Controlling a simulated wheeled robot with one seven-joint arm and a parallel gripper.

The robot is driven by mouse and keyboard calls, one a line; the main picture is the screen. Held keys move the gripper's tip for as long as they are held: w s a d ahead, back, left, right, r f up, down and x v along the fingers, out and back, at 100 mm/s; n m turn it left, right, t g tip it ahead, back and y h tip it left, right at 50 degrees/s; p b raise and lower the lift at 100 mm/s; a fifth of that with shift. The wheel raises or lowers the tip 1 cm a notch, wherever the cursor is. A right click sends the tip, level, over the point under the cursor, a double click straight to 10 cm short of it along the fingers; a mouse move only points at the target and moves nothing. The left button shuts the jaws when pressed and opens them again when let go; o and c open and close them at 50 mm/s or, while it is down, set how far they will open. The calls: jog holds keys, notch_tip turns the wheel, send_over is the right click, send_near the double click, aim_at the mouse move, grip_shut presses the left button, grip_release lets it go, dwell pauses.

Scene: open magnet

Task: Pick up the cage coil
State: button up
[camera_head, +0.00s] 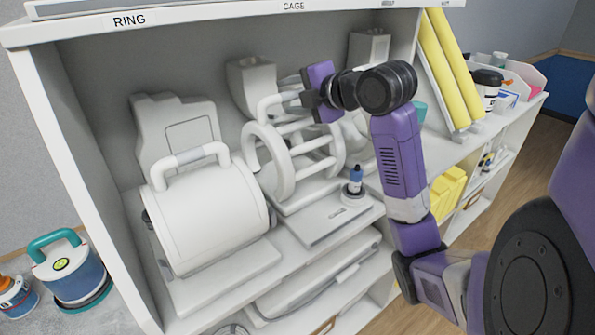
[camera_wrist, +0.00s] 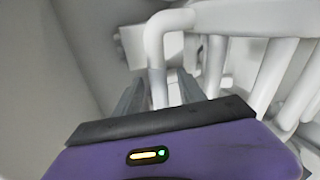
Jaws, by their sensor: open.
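The cage coil (camera_head: 284,172) is a white open frame of rings and bars with a looped handle on top. It rests on the shelf under the CAGE label. My gripper (camera_head: 304,92) is at the coil's handle, high in the cabinet. In the wrist view the handle of the cage coil (camera_wrist: 157,88) runs between the two fingers of my gripper (camera_wrist: 155,92), which are apart. Whether either finger touches the handle cannot be told. My gripper and wrist hide part of the coil's upper side in the head view.
A big white ring coil (camera_head: 208,215) stands left on the same shelf (camera_head: 225,285). The cabinet's top board (camera_head: 220,14) is close above my gripper. Yellow rolls (camera_head: 450,60) lean at right.

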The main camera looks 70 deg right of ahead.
grip_shut()
dwell(1.4)
jog(key=shift+r, duration=0.15)
